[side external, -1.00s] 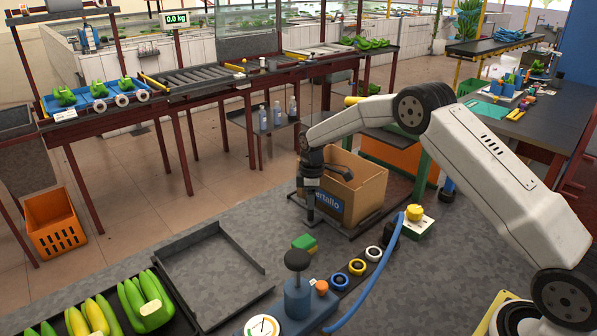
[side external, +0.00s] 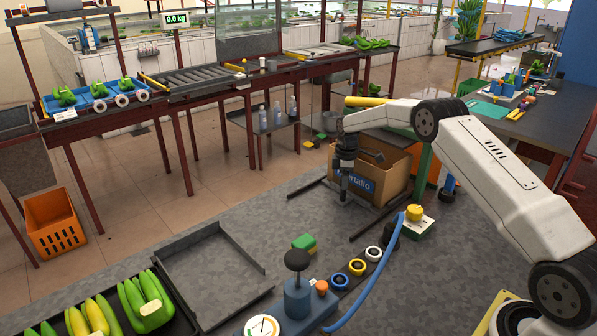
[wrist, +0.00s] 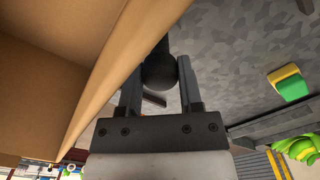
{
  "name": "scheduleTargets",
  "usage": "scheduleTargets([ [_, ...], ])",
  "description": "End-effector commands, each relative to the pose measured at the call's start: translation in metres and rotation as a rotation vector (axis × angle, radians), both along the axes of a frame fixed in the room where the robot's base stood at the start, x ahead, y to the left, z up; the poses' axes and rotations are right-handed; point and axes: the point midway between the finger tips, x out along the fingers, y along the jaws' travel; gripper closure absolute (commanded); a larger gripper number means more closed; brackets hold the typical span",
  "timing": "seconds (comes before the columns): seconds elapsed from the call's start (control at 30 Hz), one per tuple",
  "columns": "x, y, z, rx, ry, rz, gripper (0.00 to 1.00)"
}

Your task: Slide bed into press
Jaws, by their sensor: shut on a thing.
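My gripper (side external: 344,196) points down at the near face of an open cardboard box (side external: 375,181). In the wrist view its fingers (wrist: 158,72) are closed on a black rounded knob handle (wrist: 160,76), right beside the box wall (wrist: 120,65). The box rides on the bed, which is mostly hidden under it. Dark floor rails (side external: 378,227) extend toward the front. The press shows a green post (side external: 424,172) and a yellow bar (side external: 368,101); the box stands at its front, partly below the bar. My arm hides part of the press.
A green-and-yellow block (side external: 304,242), colored rings (side external: 357,267), a blue hose (side external: 372,275) and a yellow button box (side external: 415,218) lie in front. An empty dark tray (side external: 212,265) is at left.

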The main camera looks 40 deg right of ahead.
Motion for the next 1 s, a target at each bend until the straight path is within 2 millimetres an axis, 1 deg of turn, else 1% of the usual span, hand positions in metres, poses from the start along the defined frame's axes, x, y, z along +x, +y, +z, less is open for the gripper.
scheduleTargets([
  [0.03,0.000,-0.008,-0.001,-0.001,0.001,-0.003,1.00],
  [0.1,0.000,-0.016,-0.001,-0.001,0.000,-0.001,1.00],
  [0.3,0.000,-0.030,-0.001,-0.001,0.001,0.000,1.00],
  [0.7,0.000,-0.032,-0.001,-0.001,0.001,0.001,1.00],
  [0.73,0.000,-0.032,-0.001,-0.001,0.001,0.001,0.51],
  [0.77,0.000,-0.032,-0.001,-0.001,0.001,0.001,0.42],
  [0.8,0.000,-0.032,-0.001,0.000,0.000,0.001,0.29],
  [0.83,0.000,-0.032,-0.001,0.000,0.000,0.001,0.20],
  [1.0,0.000,-0.032,0.000,0.000,0.000,0.001,0.20],
])
